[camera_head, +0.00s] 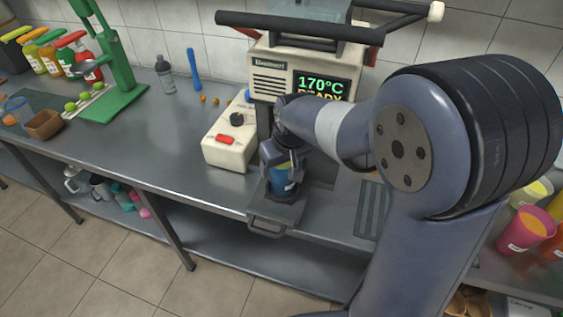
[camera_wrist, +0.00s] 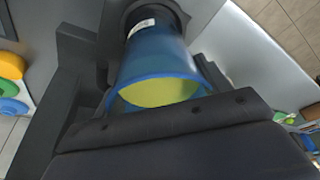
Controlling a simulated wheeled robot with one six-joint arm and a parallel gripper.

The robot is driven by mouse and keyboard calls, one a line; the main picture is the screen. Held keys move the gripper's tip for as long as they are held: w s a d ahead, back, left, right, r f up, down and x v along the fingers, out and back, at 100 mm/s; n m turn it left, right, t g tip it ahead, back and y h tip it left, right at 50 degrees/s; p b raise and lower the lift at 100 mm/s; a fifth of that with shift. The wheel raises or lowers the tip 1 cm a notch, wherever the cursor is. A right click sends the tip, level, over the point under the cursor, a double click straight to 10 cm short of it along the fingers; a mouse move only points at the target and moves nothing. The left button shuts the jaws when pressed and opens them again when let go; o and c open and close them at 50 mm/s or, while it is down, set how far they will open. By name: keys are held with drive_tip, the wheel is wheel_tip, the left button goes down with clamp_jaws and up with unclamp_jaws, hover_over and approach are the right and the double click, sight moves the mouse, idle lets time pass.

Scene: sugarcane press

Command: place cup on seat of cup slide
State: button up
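The cup (camera_head: 283,180) is blue, with a yellow-green inside. It stands roughly upright over the cup slide (camera_head: 268,224), a dark tray with a front handle at the foot of the press. My gripper (camera_head: 281,158) reaches down from above with its fingers on both sides of the cup and looks shut on it. In the wrist view I look into the mouth of the cup (camera_wrist: 155,65); its narrow far end meets a dark round ring (camera_wrist: 128,14), which looks like the seat. Whether the base rests fully in it is hidden.
The press (camera_head: 268,84), with a display reading 170°C, stands behind the cup. A cream box with a red switch (camera_head: 229,140) is close on the left. A dark grate (camera_head: 371,209) lies to the right.

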drive_tip(key=shift+o, duration=0.7)
drive_tip(key=shift+r, duration=0.1)
drive_tip(key=shift+r, duration=0.2)
drive_tip(key=v, duration=1.1)
drive_tip(key=shift+s+d+r+p, duration=0.1)
drive_tip(key=shift+s+r+p, duration=0.1)
drive_tip(key=shift+r+p, duration=0.15)
